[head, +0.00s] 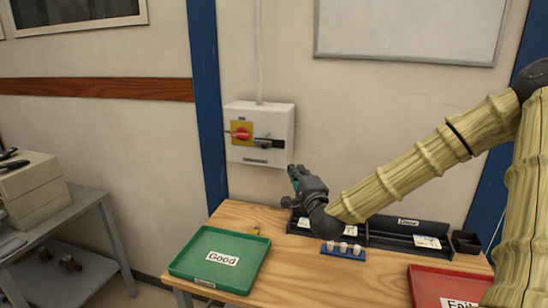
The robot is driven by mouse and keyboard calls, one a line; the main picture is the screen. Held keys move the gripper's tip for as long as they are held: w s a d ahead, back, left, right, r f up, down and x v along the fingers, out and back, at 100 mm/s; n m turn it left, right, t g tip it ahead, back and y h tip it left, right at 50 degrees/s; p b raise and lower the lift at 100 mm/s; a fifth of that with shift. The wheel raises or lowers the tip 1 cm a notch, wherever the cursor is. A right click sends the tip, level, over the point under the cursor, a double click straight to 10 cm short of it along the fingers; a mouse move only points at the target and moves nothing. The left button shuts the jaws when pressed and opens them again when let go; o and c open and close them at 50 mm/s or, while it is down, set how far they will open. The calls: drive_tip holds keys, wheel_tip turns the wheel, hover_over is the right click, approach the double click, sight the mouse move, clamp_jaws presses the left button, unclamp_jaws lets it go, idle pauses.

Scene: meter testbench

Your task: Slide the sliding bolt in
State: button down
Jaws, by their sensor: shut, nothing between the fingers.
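A pale switch box (280,122) is fixed to the wall behind the table. On its front is a red rotary handle (240,133) on a yellow plate. Just right of the handle is a dark sliding bolt (266,142), lying roughly level; its exact travel is too small to tell. My gripper (293,170) is shut and empty, just below and right of the box's lower right corner. It appears apart from the bolt, though its distance from the wall is hard to judge.
The wooden table (310,265) holds a green "Good" tray (180,268), a red "Fail" tray (425,300), a blue holder (335,254) with several white pieces, and dark bins (400,226). A grey conduit (258,50) rises from the box. A blue post (207,100) stands to its left.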

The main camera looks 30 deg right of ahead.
drive_tip(key=p, duration=0.4)
approach(272, 145)
drive_tip(key=shift+d, duration=1.6)
drive_tip(key=shift+w+a+r+p, duration=0.1)
drive_tip(key=shift+w+a+p, duration=0.15)
drive_tip(key=shift+w, duration=0.5)
drive_tip(key=shift+w+a+r+p, duration=0.15)
drive_tip(key=shift+w+a, duration=0.2)
drive_tip(key=shift+w, duration=0.4)
drive_tip(key=shift+w+a+r+p, duration=0.1)
drive_tip(key=shift+w+a+p, duration=0.15)
drive_tip(key=shift+w, duration=0.45)
drive_tip(key=shift+w, duration=0.1)
